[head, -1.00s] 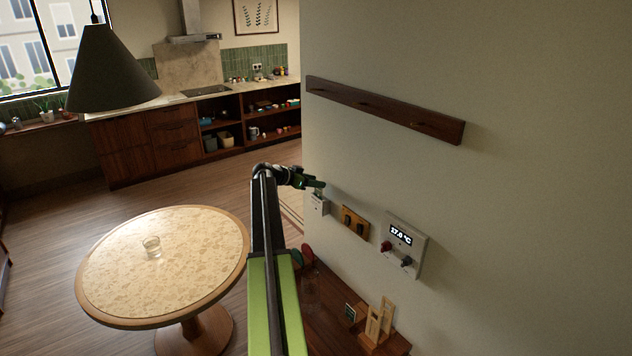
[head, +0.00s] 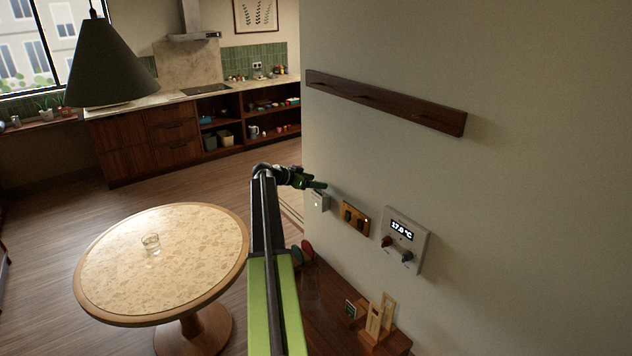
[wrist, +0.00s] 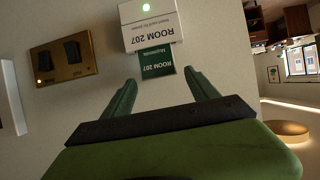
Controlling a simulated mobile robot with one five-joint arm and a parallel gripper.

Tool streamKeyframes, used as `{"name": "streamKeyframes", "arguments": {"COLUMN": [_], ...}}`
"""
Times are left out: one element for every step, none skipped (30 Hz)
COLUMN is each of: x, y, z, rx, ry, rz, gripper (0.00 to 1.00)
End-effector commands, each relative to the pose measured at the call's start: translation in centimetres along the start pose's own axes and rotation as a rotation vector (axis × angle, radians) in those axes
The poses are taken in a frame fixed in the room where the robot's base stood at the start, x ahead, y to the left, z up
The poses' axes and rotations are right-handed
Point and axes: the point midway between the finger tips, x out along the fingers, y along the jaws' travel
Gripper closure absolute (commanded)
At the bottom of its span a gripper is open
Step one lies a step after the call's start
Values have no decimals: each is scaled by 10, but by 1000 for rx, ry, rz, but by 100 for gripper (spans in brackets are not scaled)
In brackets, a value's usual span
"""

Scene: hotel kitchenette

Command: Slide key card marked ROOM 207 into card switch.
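The card switch (wrist: 150,22) is a white wall box labelled ROOM 207, upside down in the wrist view, with a green light lit. The green key card (wrist: 157,64), marked ROOM 207, sits at its slot edge, part of it hidden in the switch and part sticking out toward me. My gripper (wrist: 162,80) is open, its two green fingers spread apart just short of the card, with clear gaps to it. In the head view my gripper (head: 322,185) is close by the card switch (head: 319,202) on the wall.
A brass double switch plate (head: 354,218) with a small lit light is beside the card switch, then a thermostat panel (head: 405,240). A wooden rail (head: 385,102) is above. Below, a dark shelf holds a wooden stand (head: 375,322). A round table (head: 110,270) stands left.

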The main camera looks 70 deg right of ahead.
Motion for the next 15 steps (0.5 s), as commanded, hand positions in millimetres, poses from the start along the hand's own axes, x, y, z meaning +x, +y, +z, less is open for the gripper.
{"name": "streamKeyframes", "arguments": {"x": [0,0,0,0,0,0,0,0,-1,-2,-5,-10,-15,-21,-31], "y": [0,0,0,0,0,0,0,0,0,0,0,0,1,1,1], "z": [0,0,0,0,0,0,0,0,0,-1,-1,-2,-3,-3,-4], "rx": [0,0,0,0,0,0,0,0,0,0,0,0,0,-1,-1], "ry": [0,0,0,0,0,0,0,0,0,0,0,0,0,0,0], "rz": [0,0,0,0,0,0,0,0,0,0,-1,-1,-1,-2,-2], "gripper": [27,27,27,27,27,27,27,27,27,27,27,27,27,27,27]}}
